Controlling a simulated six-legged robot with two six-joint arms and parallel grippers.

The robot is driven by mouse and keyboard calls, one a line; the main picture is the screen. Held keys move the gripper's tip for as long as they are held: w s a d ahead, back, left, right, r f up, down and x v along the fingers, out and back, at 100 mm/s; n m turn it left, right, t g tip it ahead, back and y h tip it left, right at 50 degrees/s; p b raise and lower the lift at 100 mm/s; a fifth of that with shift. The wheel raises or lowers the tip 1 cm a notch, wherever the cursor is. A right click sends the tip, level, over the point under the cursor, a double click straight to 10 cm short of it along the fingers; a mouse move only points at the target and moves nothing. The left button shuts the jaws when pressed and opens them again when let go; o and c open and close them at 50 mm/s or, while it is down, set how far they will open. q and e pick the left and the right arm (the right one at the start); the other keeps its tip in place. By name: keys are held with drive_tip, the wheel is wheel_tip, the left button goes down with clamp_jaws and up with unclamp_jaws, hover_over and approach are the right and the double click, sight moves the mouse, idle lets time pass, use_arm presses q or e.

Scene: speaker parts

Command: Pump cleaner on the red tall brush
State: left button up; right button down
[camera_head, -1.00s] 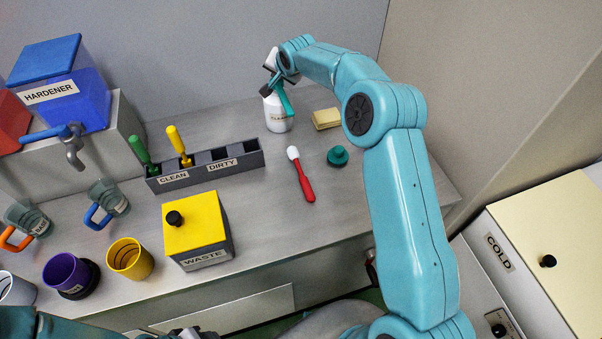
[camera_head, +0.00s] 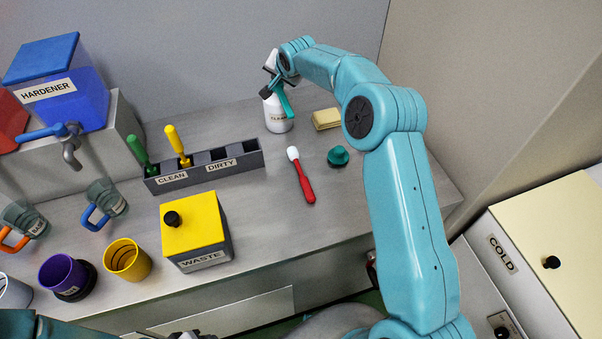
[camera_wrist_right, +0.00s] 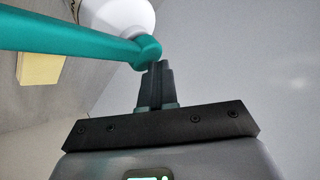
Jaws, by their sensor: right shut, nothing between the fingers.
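The red brush (camera_head: 303,176) with a white head lies on the table, in the middle of the head view. The white cleaner bottle (camera_head: 278,115) stands behind it near the wall, its teal trigger (camera_head: 286,99) on the near side. My right gripper (camera_head: 268,90) is shut and empty beside the bottle's top. In the right wrist view its fingers (camera_wrist_right: 158,75) are closed together at the end of the teal trigger (camera_wrist_right: 75,32), with the white bottle (camera_wrist_right: 115,15) beyond; I cannot tell whether they touch. My left gripper (camera_head: 185,336) barely shows at the bottom edge, its jaws unclear.
A holder marked CLEAN and DIRTY (camera_head: 205,172) holds a green and a yellow brush. A yellow-topped WASTE box (camera_head: 195,225) stands in front of it. A yellow sponge (camera_head: 326,119) and a teal knob-like piece (camera_head: 338,156) lie to the right. Several cups stand at left.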

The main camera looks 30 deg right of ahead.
drive_tip(key=shift+r, duration=0.45)
wheel_tip(320, 180, up, 6)
drive_tip(key=p, duration=0.3)
drive_tip(key=shift+p, duration=0.3)
idle(0.7)
